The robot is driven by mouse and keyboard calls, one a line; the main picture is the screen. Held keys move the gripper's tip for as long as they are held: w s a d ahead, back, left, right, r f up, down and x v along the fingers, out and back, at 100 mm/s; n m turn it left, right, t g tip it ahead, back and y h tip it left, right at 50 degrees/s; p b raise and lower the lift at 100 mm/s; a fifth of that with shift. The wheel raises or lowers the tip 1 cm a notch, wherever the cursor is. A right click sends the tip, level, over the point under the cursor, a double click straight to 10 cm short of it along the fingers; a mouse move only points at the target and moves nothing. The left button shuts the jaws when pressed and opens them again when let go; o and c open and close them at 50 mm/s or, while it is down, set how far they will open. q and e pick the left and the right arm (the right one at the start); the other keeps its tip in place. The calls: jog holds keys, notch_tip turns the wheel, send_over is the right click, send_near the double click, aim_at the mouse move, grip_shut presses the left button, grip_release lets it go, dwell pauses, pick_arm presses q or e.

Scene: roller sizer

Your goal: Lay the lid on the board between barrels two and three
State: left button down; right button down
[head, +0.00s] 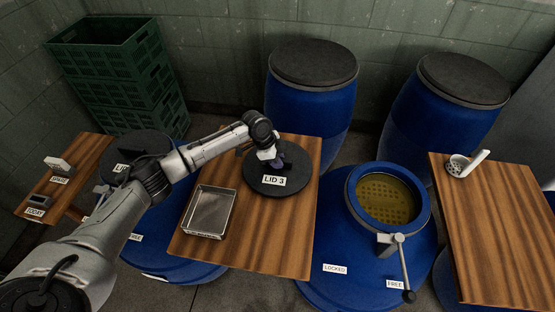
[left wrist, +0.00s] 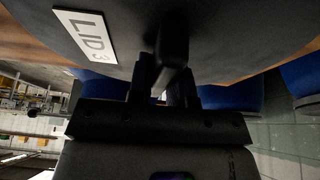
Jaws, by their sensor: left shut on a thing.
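The black round lid (head: 301,170) carries a white LID 3 label and lies over the back part of the wooden board (head: 262,240) between two blue barrels. My left gripper (head: 271,158) is shut on the lid's knob, which shows between the fingers in the left wrist view (left wrist: 172,45). The lid looks about level, and I cannot tell whether it touches the wood. The barrel on the right (head: 414,252) is open, with yellowish liquid and a perforated plate inside. The barrel on the left (head: 165,230) is partly hidden by my arm. My right gripper is out of view.
A metal tray (head: 209,213) sits at the board's front left. A lever handle (head: 402,262) stands at the open barrel's front. A white perforated ladle (head: 466,164) lies on the right board (head: 500,235). Closed blue barrels and green crates (head: 122,80) stand behind.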

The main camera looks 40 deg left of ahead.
pick_arm(q)
jog(key=c, duration=1)
grip_release()
jog(key=shift+f, duration=0.1)
jog(key=shift+c, duration=0.2)
jog(key=p+v, duration=0.1)
jog(key=v, duration=1)
jog(key=shift+r+p, duration=0.25)
jog(key=shift+p, duration=0.15)
jog(key=shift+a+r, duration=0.15)
jog(key=shift+r, duration=0.3)
